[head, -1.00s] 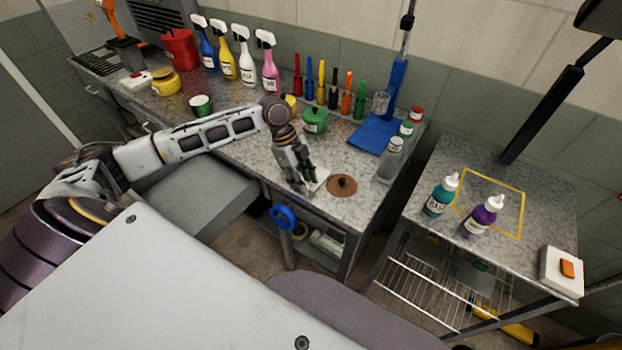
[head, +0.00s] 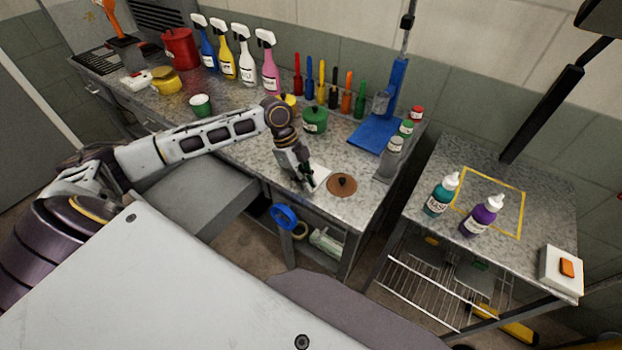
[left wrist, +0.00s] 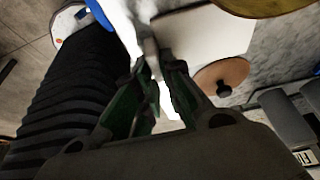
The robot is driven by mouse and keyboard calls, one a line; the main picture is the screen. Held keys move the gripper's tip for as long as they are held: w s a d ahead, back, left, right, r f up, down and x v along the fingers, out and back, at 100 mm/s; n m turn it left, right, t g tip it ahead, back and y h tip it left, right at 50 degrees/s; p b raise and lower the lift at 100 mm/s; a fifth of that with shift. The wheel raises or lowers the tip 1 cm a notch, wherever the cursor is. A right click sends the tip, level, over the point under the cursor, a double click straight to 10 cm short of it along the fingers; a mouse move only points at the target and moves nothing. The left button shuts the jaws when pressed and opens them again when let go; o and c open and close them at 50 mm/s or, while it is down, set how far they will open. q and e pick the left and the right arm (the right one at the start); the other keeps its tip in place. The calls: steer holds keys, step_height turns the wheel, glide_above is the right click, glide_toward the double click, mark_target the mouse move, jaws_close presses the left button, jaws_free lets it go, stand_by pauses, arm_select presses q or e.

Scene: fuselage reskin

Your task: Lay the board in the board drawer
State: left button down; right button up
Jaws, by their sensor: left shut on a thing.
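The board appears to be the pale, flat piece (head: 321,174) at my left gripper, on or just above the worktop's front part. It shows as a cream panel in the left wrist view (left wrist: 205,35). My left gripper (head: 308,184) points down and is shut at the board's edge; its dark green fingers (left wrist: 157,75) have a bright white strip between them. The fingers partly hide the board, and I cannot tell whether it touches the worktop. I cannot make out which part is the board drawer. My right gripper is not in view.
A brown disc with a dark knob (head: 342,186) lies right of the board. A green pot (head: 315,120) and spray bottles (head: 246,65) stand behind. A blue ring (head: 284,217) is below the worktop edge. Two bottles (head: 480,216) stand on the right table.

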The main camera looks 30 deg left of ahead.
arm_select(q)
steer(key=shift+r, duration=0.1)
step_height(320, 180, up, 10)
stand_by(0.8)
steer(key=shift+f, duration=0.2)
stand_by(0.6)
